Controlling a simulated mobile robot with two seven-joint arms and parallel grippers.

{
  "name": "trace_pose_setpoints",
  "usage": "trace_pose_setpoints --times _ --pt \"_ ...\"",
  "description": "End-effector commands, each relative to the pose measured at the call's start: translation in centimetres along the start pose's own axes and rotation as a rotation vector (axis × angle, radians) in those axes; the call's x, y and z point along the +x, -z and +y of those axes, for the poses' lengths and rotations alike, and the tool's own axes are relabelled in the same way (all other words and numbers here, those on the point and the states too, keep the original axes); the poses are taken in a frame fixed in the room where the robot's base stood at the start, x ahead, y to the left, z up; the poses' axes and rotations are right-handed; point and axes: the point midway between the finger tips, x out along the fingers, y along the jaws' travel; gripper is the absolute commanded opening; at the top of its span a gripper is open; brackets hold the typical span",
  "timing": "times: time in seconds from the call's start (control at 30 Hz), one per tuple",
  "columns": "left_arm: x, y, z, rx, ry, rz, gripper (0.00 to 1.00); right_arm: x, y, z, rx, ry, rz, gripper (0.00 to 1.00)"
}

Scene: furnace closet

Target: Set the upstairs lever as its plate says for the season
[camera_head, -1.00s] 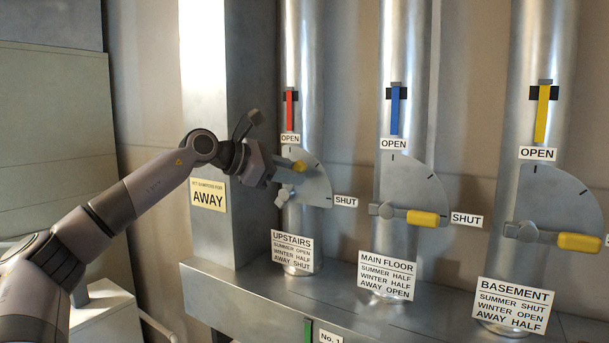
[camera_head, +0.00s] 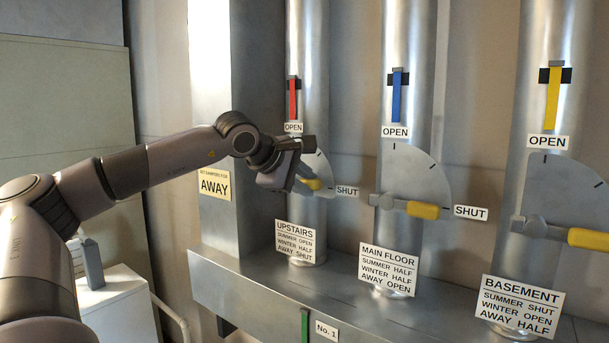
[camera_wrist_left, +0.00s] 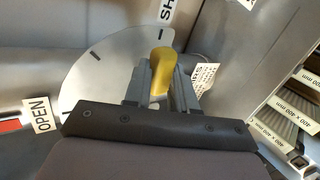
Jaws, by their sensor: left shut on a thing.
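The upstairs lever's yellow handle (camera_head: 312,184) is between the fingers of my left gripper (camera_head: 305,180), which is shut on it. The lever's pivot is hidden behind the gripper. In the left wrist view the yellow handle (camera_wrist_left: 162,68) points almost at the tick by the SHUT label (camera_wrist_left: 167,10). The upstairs plate (camera_head: 296,241) reads summer open, winter half, away shut. A yellow sign (camera_head: 214,184) on the duct reads "Set dampers for AWAY". The upstairs dial (camera_head: 322,168) is partly covered by the gripper. My right gripper is not in view.
The main floor lever (camera_head: 422,210) and the basement lever (camera_head: 588,238) stand to the right, both lying towards SHUT. A metal ledge (camera_head: 262,290) runs below the pipes. A green strip (camera_head: 305,327) and a "No. 1" label (camera_head: 326,330) are on its front.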

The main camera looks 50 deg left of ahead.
Motion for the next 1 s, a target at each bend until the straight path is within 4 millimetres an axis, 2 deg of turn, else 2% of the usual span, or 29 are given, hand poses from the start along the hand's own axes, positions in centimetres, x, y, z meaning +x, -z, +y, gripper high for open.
trace_pose_setpoints --times 0.33,0.9,0.93,1.0 --pt "0.51 0.26 -0.81 0.124 0.002 0.08 0.0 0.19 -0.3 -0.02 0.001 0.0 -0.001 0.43" --pt "0.6 0.41 -0.94 0.148 0.003 0.098 0.0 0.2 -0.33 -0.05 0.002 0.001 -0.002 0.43" --pt "0.6 0.41 -0.94 0.148 0.003 0.098 0.35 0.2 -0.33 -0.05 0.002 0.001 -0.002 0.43" --pt "0.6 0.41 -0.94 0.147 0.003 0.098 0.51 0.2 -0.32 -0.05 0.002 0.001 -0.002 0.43"
